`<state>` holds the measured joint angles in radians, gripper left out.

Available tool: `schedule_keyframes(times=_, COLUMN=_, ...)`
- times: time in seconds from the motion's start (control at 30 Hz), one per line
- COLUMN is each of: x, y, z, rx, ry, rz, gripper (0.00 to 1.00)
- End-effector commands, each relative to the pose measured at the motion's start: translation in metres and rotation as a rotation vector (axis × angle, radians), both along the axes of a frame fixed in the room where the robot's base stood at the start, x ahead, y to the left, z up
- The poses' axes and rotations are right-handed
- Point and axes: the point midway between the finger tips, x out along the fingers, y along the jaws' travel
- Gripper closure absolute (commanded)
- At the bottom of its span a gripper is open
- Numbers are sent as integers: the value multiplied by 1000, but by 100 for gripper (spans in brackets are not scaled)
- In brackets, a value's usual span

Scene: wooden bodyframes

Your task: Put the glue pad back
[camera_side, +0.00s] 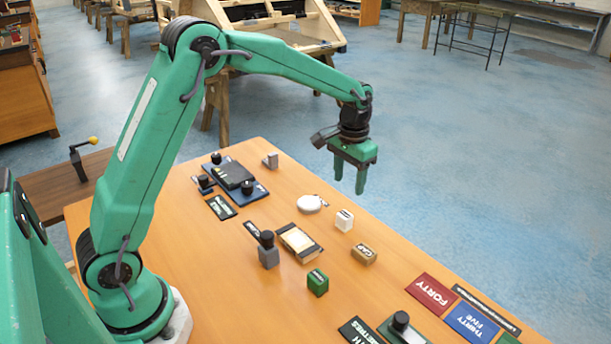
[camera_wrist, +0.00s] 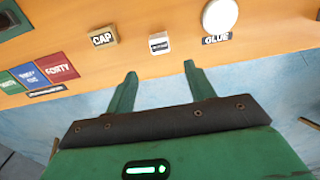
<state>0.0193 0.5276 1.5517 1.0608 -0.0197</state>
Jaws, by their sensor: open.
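A white round disc (camera_side: 309,203) lies flat on the wooden table. In the wrist view the disc (camera_wrist: 219,15) is at the top right, with a GLUE label (camera_wrist: 216,40) beside it on the table edge. A cream pad (camera_side: 298,239) in a dark-edged holder lies further in on the table. I cannot tell for certain which of the two is the glue pad. My gripper (camera_side: 349,183) is open and empty, raised above the far table edge, fingers down, apart from both. Its fingers (camera_wrist: 160,70) also show in the wrist view.
Near the disc stand a white block (camera_side: 344,220), a tan CAP block (camera_side: 364,254), a green block (camera_side: 318,282) and a grey block with a black knob (camera_side: 268,253). FORTY (camera_side: 434,293) and THIRTY FIVE (camera_side: 471,323) plates lie right. A blue tray (camera_side: 247,192) lies left.

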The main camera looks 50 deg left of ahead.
Motion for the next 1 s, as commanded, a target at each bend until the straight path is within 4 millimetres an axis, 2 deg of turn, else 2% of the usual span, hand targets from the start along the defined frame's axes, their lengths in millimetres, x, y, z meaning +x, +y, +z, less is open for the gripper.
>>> schedule_keyframes(times=0.4, x=0, y=0, z=0, rx=0, ry=0, rz=0, gripper=46)
schedule_keyframes(times=0.57, x=-3, y=0, z=6, rx=0, ry=-8, rz=0, gripper=46)
schedule_keyframes(times=0.77, x=-19, y=1, z=29, rx=-1, ry=-42, rz=0, gripper=46)
schedule_keyframes(times=1.0, x=-57, y=3, z=72, rx=-2, ry=-115, rz=0, gripper=46)
